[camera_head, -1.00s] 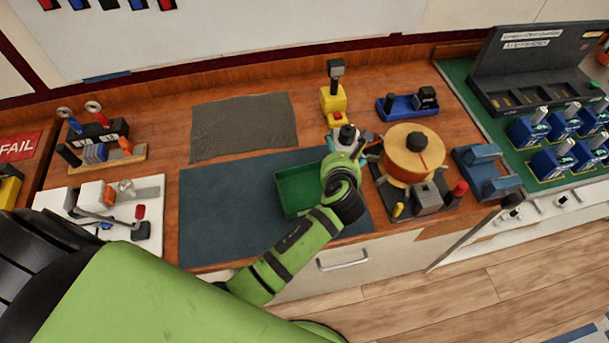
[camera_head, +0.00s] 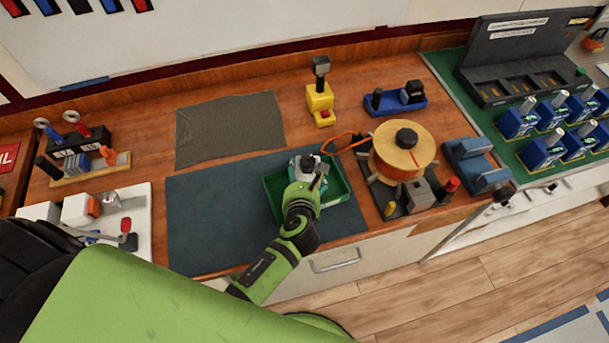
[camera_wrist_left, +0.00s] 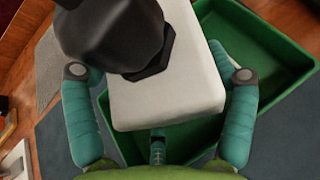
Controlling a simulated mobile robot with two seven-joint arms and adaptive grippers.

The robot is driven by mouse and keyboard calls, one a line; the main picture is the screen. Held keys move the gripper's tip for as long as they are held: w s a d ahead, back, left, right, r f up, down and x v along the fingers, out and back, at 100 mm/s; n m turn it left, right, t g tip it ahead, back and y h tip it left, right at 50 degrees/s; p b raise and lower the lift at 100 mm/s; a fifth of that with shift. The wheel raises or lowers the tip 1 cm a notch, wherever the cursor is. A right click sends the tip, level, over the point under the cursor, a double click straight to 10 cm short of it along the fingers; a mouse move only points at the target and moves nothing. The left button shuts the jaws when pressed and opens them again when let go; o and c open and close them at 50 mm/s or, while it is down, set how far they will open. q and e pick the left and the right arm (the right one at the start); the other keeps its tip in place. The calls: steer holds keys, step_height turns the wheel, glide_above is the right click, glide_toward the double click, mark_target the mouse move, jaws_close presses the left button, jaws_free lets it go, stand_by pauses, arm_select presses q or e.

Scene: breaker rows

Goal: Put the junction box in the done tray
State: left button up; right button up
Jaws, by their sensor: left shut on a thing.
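The junction box is a white box (camera_wrist_left: 180,95) with a black knobbed part on top, seen close up in the wrist view. My left gripper (camera_wrist_left: 160,76) is shut on it, with teal fingers on both sides. In the head view my left gripper (camera_head: 307,174) is over the green done tray (camera_head: 342,182), and hides most of the box. The tray also shows beneath and beside the box in the wrist view (camera_wrist_left: 270,55). I cannot tell whether the box touches the tray floor. My right gripper is not in view.
The tray stands on a dark blue mat (camera_head: 215,215). Right of it is an orange cable spool (camera_head: 405,160) on a dark base, with an orange cable (camera_head: 343,143) reaching left. A yellow device (camera_head: 320,100) stands behind. The mat's left part is clear.

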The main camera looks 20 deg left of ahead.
arm_select(q)
steer(key=shift+s+a, duration=0.3)
steer(key=shift+s, duration=0.05)
steer(key=o, duration=1.4)
steer(key=shift+f, duration=0.1)
steer(key=shift+r, duration=0.25)
steer(key=shift+s+d, duration=0.2)
steer(key=b+v, duration=0.1)
steer(key=v, duration=1)
steer(key=shift+r+b, duration=0.2)
steer(key=shift+b, duration=0.1)
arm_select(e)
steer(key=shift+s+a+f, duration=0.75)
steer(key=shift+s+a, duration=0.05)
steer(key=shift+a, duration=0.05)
arm_select(q)
steer(key=shift+s, duration=0.1)
